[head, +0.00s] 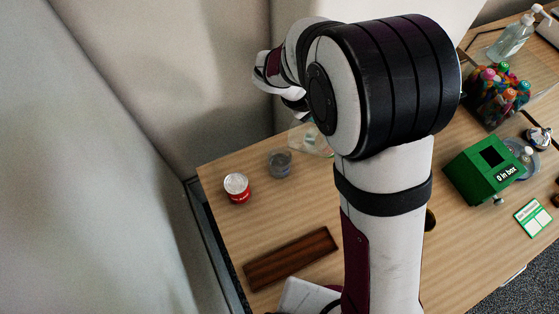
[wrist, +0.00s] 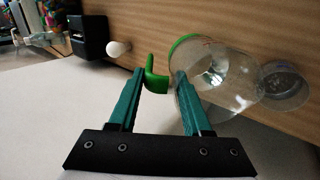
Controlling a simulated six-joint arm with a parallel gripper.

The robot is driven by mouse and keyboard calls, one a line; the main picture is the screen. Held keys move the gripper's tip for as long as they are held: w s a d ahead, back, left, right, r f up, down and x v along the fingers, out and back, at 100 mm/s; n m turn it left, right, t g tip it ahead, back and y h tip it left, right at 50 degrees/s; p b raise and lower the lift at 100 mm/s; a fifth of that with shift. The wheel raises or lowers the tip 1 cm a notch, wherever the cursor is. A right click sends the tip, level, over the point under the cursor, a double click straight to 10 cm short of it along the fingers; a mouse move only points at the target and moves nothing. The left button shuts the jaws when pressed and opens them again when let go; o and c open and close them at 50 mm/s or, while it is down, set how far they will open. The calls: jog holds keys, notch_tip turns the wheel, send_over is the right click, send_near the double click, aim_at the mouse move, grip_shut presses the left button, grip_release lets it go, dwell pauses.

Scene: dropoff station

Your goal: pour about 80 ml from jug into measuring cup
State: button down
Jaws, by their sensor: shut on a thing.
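The clear jug (wrist: 215,80) has a green rim and a green handle (wrist: 155,76). In the wrist view the handle lies between the fingers of my gripper (wrist: 160,82), which is shut on it. In the head view the jug (head: 312,140) shows only partly, behind my arm, and my gripper is hidden there. The clear measuring cup (head: 280,163) stands on the table just left of the jug. It also shows in the wrist view (wrist: 285,86), beside the jug's far end. I cannot tell the jug's exact tilt or the liquid level in either vessel.
A red and white can (head: 237,187) stands left of the cup. A dark wooden tray (head: 268,265) lies nearer the front. A green box (head: 478,178), a jar of colourful items (head: 500,100), a pump bottle (head: 513,42) and a card (head: 533,217) occupy the right. Grey panels border the table's left and back.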

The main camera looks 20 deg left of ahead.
jog(key=shift+w+d+f+g+y, duration=0.3)
jog(key=shift+d, duration=0.05)
dwell(1.6)
jog(key=w+d+f+g+y+b, duration=0.3)
jog(key=w+d+f+g+y, duration=0.1)
jog(key=w+d+y, duration=0.1)
jog(key=shift+w+d+g, duration=0.15)
jog(key=shift+d+g, duration=0.25)
jog(key=shift+d, duration=0.1)
dwell(1.8)
